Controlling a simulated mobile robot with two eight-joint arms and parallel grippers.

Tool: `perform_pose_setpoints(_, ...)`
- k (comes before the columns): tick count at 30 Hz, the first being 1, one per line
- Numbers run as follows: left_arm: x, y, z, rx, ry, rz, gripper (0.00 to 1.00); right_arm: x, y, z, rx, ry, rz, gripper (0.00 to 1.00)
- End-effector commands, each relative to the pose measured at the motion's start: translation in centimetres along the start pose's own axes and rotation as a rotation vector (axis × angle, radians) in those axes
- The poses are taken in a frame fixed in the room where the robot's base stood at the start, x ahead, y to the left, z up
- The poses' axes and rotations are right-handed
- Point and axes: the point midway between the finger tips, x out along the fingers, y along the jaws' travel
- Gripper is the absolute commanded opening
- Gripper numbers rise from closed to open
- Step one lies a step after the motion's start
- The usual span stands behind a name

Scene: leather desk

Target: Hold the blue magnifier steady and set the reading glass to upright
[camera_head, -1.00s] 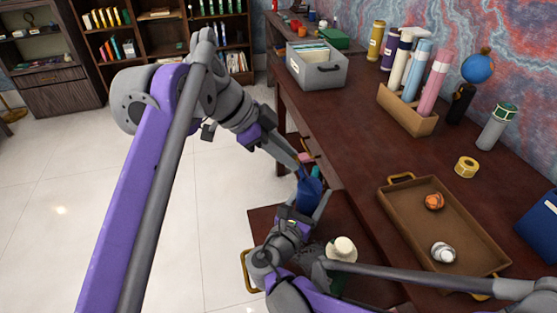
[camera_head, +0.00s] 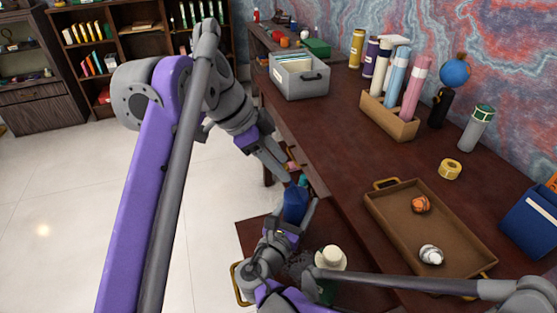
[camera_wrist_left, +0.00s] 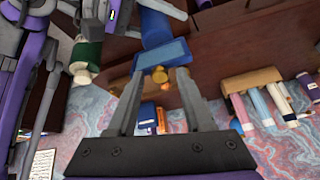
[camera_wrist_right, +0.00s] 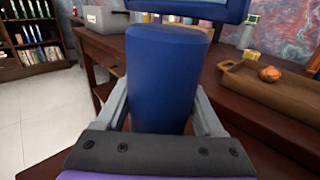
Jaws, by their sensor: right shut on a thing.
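The blue magnifier (camera_head: 295,204) stands roughly upright low beside the desk's left edge. In the right wrist view its thick blue body (camera_wrist_right: 168,80) fills the space between the fingers of my right gripper (camera_wrist_right: 165,110), which is shut on it. A lighter blue head (camera_wrist_right: 190,8) tops the body, cut by the frame edge. My left gripper (camera_head: 283,172) is just above and left of it. In the left wrist view my left fingers (camera_wrist_left: 160,85) are apart, with the blue head (camera_wrist_left: 165,54) and a small yellow knob (camera_wrist_left: 160,75) ahead of and between them; contact is unclear.
A brown tray (camera_head: 385,222) with an orange ball (camera_head: 420,204) and a white-silver ball (camera_head: 431,254) lies on the desk. A cream-topped object (camera_head: 331,258) sits near my right arm.

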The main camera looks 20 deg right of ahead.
Motion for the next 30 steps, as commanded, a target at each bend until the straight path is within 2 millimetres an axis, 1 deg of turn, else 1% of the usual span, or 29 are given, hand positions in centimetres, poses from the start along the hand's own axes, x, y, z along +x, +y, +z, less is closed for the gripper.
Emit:
perform_pose_setpoints(11, -0.3, 0.0, 0.0, 0.0, 0.0, 0.0, 0.56, 0.0, -0.1, 0.0, 0.001, 0.0, -0.002, 0.0)
perform_pose_setpoints(14, -0.9, -0.1, 0.0, 0.0, 0.0, 0.0, 0.56, 0.0, -0.1, 0.0, 0.001, 0.001, -0.002, 0.0)
perform_pose_setpoints(19, -3.0, 0.0, 0.1, -0.002, 0.0, 0.0, 0.56, 0.0, -0.1, 0.0, 0.001, 0.001, -0.002, 0.0)
perform_pose_setpoints(20, -3.5, 0.1, 0.5, -0.004, -0.001, -0.001, 0.56, 0.1, -0.1, 0.0, 0.001, 0.001, -0.002, 0.0)
perform_pose_setpoints(21, -4.1, 0.3, 1.6, -0.006, -0.002, -0.002, 0.56, 0.1, -0.1, 0.0, 0.001, 0.001, -0.002, 0.0)
perform_pose_setpoints(27, -6.6, 1.0, 5.8, -0.006, -0.002, -0.003, 0.56, 0.0, -0.1, 0.0, 0.001, 0.001, -0.002, 0.0)
perform_pose_setpoints(30, -7.6, 1.3, 7.5, -0.005, -0.001, -0.002, 0.56, 0.0, -0.1, 0.0, 0.001, 0.001, -0.002, 0.0)
